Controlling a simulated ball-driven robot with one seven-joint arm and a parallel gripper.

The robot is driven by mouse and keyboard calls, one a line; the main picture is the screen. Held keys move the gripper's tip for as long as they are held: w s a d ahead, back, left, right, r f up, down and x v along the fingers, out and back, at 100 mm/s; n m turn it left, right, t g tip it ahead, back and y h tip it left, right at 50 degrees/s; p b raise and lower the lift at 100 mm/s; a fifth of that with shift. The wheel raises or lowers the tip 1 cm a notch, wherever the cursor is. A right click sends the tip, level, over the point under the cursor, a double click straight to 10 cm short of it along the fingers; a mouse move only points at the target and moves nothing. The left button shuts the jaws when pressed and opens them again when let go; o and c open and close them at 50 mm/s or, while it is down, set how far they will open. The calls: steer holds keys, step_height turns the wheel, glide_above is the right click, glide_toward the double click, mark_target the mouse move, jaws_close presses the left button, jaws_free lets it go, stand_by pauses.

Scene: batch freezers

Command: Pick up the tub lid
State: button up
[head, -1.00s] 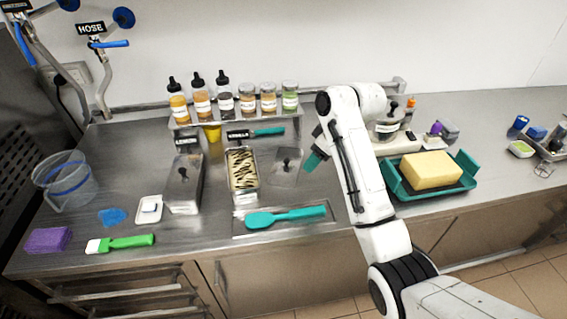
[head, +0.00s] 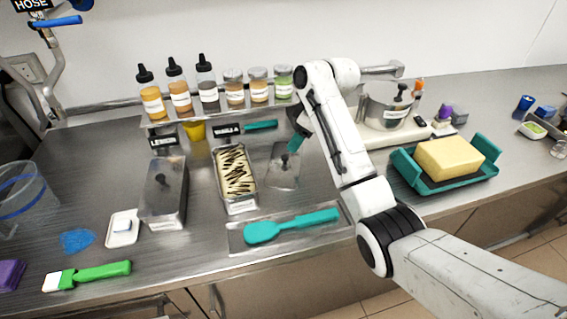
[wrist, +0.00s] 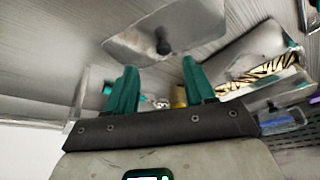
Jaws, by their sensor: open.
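The tub lid (head: 281,177) is a flat grey metal lid with a dark knob, lying on the steel counter right of the open tub (head: 236,178). In the wrist view the lid (wrist: 190,22) and its knob lie beyond my fingertips, toward the top. My gripper (head: 294,144) is just above the lid, near its knob, with teal fingers; it also shows in the wrist view (wrist: 160,72). Its fingers are spread with nothing between them. I cannot tell whether a fingertip touches the knob.
A lidded tub (head: 163,200) stands left of the open tub with striped contents. A teal spatula (head: 290,226) lies on a tray in front. Bottles and jars (head: 207,88) line the back. A teal tray (head: 478,180) with a yellow block stands right of my arm.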

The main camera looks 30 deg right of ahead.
mark_target(286, 157)
steer(key=x, duration=0.2)
steer(key=shift+w+f, duration=0.15)
steer(key=shift+f, duration=0.1)
steer(key=shift+a+p+x, duration=0.2)
steer(key=shift+p+x, duration=0.1)
steer(key=shift+x, duration=1)
steer(key=shift+a+p+x, duration=0.15)
steer(key=shift+p+x, duration=0.1)
steer(key=shift+x, duration=1.05)
steer(key=shift+r, duration=0.1)
steer(key=shift+c, duration=0.5)
jaws_close()
